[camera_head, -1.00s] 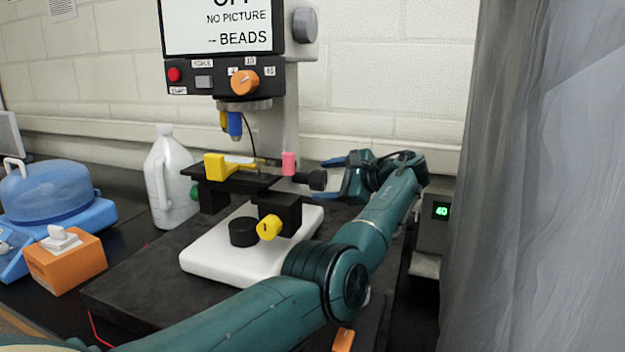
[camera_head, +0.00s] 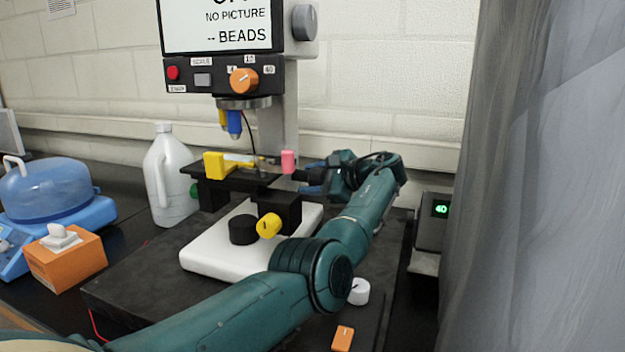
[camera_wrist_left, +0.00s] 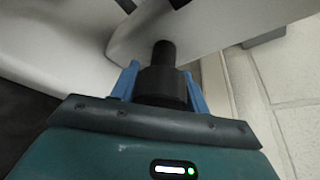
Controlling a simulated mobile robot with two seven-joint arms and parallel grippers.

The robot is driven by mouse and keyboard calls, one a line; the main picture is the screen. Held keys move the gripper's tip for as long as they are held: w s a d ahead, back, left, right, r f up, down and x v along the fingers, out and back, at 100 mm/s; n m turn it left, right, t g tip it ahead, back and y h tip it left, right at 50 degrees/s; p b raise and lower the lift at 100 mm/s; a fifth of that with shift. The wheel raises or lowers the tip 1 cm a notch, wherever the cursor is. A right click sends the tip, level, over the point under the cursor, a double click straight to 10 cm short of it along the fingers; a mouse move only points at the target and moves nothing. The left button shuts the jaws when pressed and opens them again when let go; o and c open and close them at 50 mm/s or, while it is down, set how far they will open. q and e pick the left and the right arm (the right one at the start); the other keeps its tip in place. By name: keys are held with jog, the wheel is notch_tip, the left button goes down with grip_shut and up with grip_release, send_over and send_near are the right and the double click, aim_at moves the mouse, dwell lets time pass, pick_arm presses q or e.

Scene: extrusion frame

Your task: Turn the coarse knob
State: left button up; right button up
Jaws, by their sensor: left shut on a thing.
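A black knob (camera_wrist_left: 162,84) on a dark shaft sticks out from the right side of the microscope, level with the stage. My left gripper (camera_head: 314,181) has its two blue fingers on either side of this knob and is shut on it. In the head view the fingers and wrist partly hide the knob. No label shows on it. A yellow knob (camera_head: 268,225) with a dark mark and a black round knob (camera_head: 243,230) sit low at the front, above the white base (camera_head: 215,262). My right gripper is not in view.
A dark stage (camera_head: 235,180) carries a yellow block (camera_head: 214,164) and a pink piece (camera_head: 288,161). An orange dial (camera_head: 244,81) is on the panel above. A white jug (camera_head: 170,180) stands left, a box reading 40 (camera_head: 432,222) right. A grey curtain (camera_head: 550,180) borders the right.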

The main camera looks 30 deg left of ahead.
pick_arm(q)
jog(key=shift+c, duration=1.3)
jog(key=shift+r+n+p, duration=0.1)
jog(key=shift+n+p, duration=0.3)
jog(key=shift+n, duration=0.1)
jog(key=shift+n+t+y, duration=0.4)
jog(key=shift+n, duration=0.1)
jog(key=o, duration=1)
jog(key=shift+c, duration=0.2)
jog(key=shift+d, duration=0.1)
jog(key=v, duration=0.7)
jog(key=shift+b, duration=0.4)
